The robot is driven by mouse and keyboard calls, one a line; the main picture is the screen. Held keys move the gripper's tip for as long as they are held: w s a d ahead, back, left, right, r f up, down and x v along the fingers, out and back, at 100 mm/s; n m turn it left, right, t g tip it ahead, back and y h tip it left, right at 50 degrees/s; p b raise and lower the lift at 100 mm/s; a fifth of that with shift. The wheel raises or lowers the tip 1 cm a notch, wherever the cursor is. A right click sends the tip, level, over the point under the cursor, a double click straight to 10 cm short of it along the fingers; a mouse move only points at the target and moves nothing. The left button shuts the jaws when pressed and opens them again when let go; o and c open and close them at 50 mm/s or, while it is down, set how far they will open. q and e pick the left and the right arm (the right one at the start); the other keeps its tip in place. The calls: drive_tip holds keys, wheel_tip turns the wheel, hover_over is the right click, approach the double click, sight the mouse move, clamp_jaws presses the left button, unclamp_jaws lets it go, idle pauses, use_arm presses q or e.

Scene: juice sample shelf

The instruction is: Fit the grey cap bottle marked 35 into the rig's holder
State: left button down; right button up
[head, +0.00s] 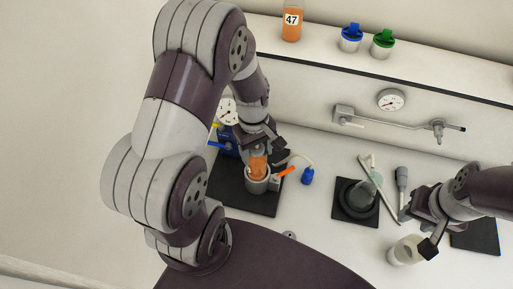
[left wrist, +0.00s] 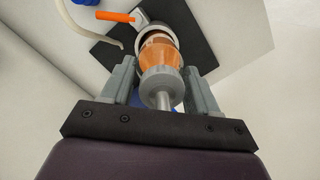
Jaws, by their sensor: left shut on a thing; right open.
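My left gripper (head: 259,148) is shut on an orange bottle (head: 258,166) at the rig. In the left wrist view the same bottle (left wrist: 158,58) has a grey cap (left wrist: 161,86) between the fingers of the left gripper (left wrist: 162,82). Its lower end is inside the round grey holder (head: 257,185) of the rig; whether it is fully seated I cannot tell. The holder's rim (left wrist: 178,33) shows around it in the wrist view. No number shows on this bottle. My right gripper (head: 431,225) is open at the right, close to a white cup.
The rig's dark base (head: 232,192) carries an orange lever (head: 285,171). A blue bulb (head: 307,176) lies beside it. A bottle marked 47 (head: 291,24) and blue- and green-lidded jars stand on the shelf.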

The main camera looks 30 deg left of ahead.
use_arm(q)
drive_tip(key=shift+s+f+b, duration=0.15)
drive_tip(key=shift+f+b, duration=0.15)
drive_tip(key=shift+f, duration=0.25)
drive_tip(key=shift+r+p, duration=0.1)
drive_tip(key=shift+p, duration=0.2)
drive_tip(key=shift+w, duration=0.2)
drive_tip(key=shift+f+b, duration=1.65)
drive_tip(key=shift+f, duration=0.7)
drive_tip(key=shift+w+f, duration=0.1)
drive_tip(key=shift+f, duration=0.2)
idle(0.5)
